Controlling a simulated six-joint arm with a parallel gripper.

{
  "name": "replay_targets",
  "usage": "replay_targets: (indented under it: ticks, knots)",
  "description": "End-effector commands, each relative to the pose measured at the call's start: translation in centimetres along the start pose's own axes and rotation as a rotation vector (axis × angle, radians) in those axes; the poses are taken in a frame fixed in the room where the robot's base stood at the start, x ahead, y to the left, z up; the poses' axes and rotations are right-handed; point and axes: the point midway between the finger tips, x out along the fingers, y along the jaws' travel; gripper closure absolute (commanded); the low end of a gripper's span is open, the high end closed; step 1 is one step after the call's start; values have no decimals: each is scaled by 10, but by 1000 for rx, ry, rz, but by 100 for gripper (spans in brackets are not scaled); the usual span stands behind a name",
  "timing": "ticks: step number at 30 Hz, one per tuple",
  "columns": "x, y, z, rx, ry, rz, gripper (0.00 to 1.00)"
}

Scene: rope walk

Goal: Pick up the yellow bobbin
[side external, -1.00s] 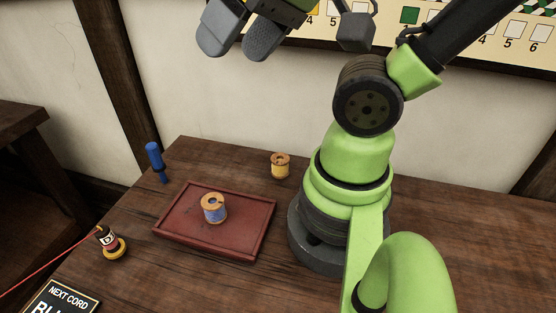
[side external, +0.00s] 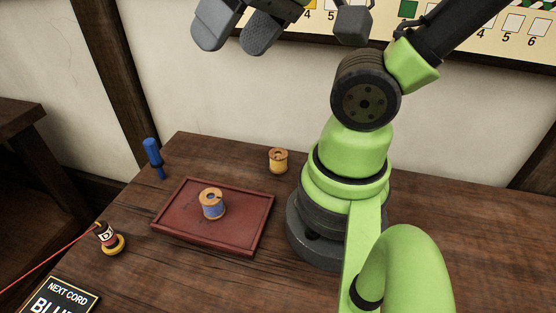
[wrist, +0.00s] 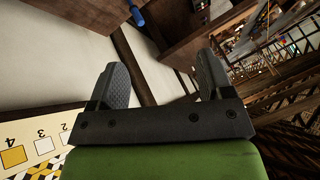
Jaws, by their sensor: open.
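The yellow bobbin (side external: 278,161) stands upright on the wooden table, behind and to the right of the red tray, close to my arm's base. My gripper (side external: 238,28) is high above the table at the top of the side view, to the upper left of the bobbin and well apart from it. Its two grey fingers are spread with nothing between them. In the wrist view my gripper (wrist: 163,80) also shows its fingers apart and empty. The bobbin does not show in the wrist view.
A blue bobbin (side external: 213,206) stands on the red tray (side external: 237,236). The table right of my base is clear.

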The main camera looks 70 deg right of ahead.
Motion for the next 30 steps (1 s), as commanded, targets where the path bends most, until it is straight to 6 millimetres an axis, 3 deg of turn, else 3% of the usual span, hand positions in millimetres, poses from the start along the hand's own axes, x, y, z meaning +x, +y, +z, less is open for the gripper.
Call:
replay_targets:
  ticks: [5, 9, 13, 21, 25, 30]
  knots:
    - [19, 18, -11, -17, -37, 90, 27]
    - [51, 56, -23, -61, -124, 223, 27]
    - [80, 102, -23, -110, -236, 315, 27]
    - [121, 185, 16, -192, -480, 352, 27]
    - [130, 205, 34, -214, -544, 331, 27]
    - [137, 214, 45, -229, -573, 314, 27]
